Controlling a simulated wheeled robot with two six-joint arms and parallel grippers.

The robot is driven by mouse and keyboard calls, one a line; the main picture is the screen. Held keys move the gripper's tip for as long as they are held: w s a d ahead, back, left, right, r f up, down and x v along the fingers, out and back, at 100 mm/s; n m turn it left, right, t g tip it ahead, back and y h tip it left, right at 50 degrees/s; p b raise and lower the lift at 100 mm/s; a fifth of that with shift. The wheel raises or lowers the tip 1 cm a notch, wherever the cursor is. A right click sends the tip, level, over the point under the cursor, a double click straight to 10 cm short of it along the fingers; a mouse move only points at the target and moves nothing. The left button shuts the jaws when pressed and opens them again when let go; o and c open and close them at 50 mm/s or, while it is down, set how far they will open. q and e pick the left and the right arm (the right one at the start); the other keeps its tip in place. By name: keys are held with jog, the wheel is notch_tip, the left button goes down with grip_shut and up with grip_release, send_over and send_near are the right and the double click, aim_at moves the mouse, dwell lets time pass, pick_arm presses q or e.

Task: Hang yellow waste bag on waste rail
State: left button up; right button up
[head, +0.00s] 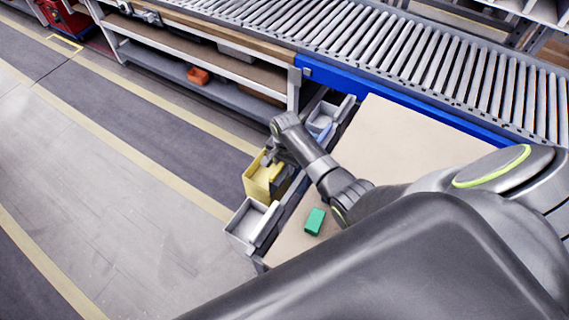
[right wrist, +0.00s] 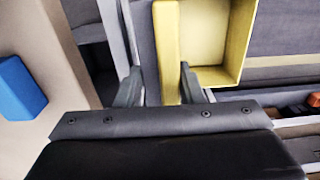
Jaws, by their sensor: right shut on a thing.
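The yellow waste bag (head: 256,186), a box-like open container, is at the left edge of the table in the head view. In the right wrist view the yellow waste bag (right wrist: 210,45) shows its open inside, just beyond the fingers. My right gripper (head: 273,161) is above it; in the wrist view my right gripper (right wrist: 159,85) has one finger overlapping its yellow wall and is shut on it. The grey waste rail (head: 284,212) runs along the table edge beside the bag. Whether the bag touches the rail is hidden. My left gripper is out of view.
Light grey bins sit along the same edge, one nearer (head: 249,226) and one farther (head: 321,117). A green block (head: 314,221) lies on the beige table (head: 385,135). A roller conveyor (head: 400,50) and a shelf (head: 190,45) stand behind. The floor at left is clear.

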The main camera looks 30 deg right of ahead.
aim_at(298, 181)
jog(key=shift+s+d+p, duration=0.4)
jog(key=shift+s+p, duration=0.3)
jog(key=shift+s+d+p, duration=0.45)
jog(key=shift+s+p, duration=0.2)
jog(key=shift+s, duration=0.1)
jog(key=shift+s+d+p, duration=0.4)
jog(key=shift+s+p, duration=0.3)
jog(key=shift+f, duration=0.25)
jog(key=shift+f+b, duration=0.9)
jog(key=shift+f, duration=0.4)
jog(key=o, duration=1.1)
jog(key=shift+c, duration=0.2)
jog(key=shift+s, duration=0.1)
